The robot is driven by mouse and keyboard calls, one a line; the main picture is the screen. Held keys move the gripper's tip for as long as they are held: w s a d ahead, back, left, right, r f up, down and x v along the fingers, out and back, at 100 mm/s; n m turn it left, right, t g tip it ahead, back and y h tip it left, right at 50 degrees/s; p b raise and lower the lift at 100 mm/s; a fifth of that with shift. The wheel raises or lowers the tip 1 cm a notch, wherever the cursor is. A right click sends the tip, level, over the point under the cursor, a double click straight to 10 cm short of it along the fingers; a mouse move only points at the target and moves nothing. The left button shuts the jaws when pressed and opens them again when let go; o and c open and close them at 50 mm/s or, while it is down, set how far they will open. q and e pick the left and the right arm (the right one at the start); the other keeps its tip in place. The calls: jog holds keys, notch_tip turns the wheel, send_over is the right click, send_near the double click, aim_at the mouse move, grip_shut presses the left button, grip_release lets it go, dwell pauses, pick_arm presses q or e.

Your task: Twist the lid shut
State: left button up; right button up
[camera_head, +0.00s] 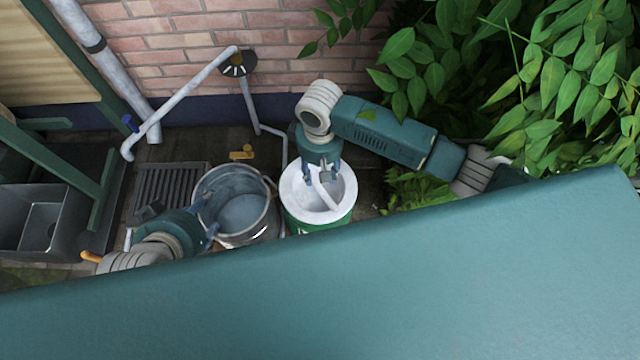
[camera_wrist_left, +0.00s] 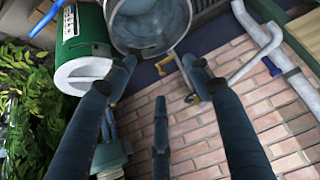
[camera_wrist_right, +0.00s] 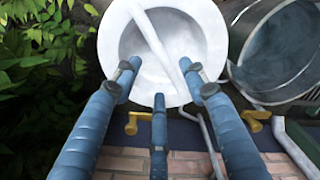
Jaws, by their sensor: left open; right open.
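The white round lid (camera_head: 290,205) sits on top of a green churn (camera_head: 335,222). It is a wide rim around a recess, with a straight white bar (camera_head: 327,195) across it. My right gripper (camera_head: 322,177) points down over the lid, open. In the right wrist view the lid (camera_wrist_right: 111,45) lies beyond the fingers, and the bar's near end shows by the right-hand fingertip; I cannot tell whether they touch. My left gripper (camera_head: 208,215) is open and empty at the left side of the metal pail (camera_head: 240,212). The lid also shows in the left wrist view (camera_wrist_left: 75,78).
The pail stands close left of the churn. A brass tap (camera_head: 242,153), grey pipes (camera_head: 190,95) and a brick wall (camera_head: 190,40) are behind. A floor grate (camera_head: 170,185) and metal sink (camera_head: 40,225) lie left. Leafy plants (camera_head: 560,60) crowd the right. A teal surface (camera_head: 400,280) fills the foreground.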

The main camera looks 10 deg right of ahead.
aim_at(320, 186)
notch_tip(320, 186, down, 5)
jog(key=shift+f+b, duration=0.1)
jog(key=shift+b, duration=0.85)
notch_tip(320, 186, down, 4)
jog(key=shift+r+b, duration=0.1)
jog(key=shift+b, duration=0.8)
pick_arm(q)
jog(key=w+d+r+t+h, duration=0.1)
jog(key=w+d+r+t, duration=0.1)
jog(key=w+r+t, duration=0.3)
jog(key=w+d+r+t+h, duration=0.2)
jog(key=w+r+t, duration=0.3)
jog(key=r, duration=0.8)
jog(key=shift+w+d+r+m, duration=0.3)
jog(key=shift+w+d+r, duration=0.1)
jog(key=shift+w+d, duration=0.35)
pick_arm(e)
jog(key=shift+f, duration=0.2)
jog(key=shift+c, duration=0.5)
grip_shut()
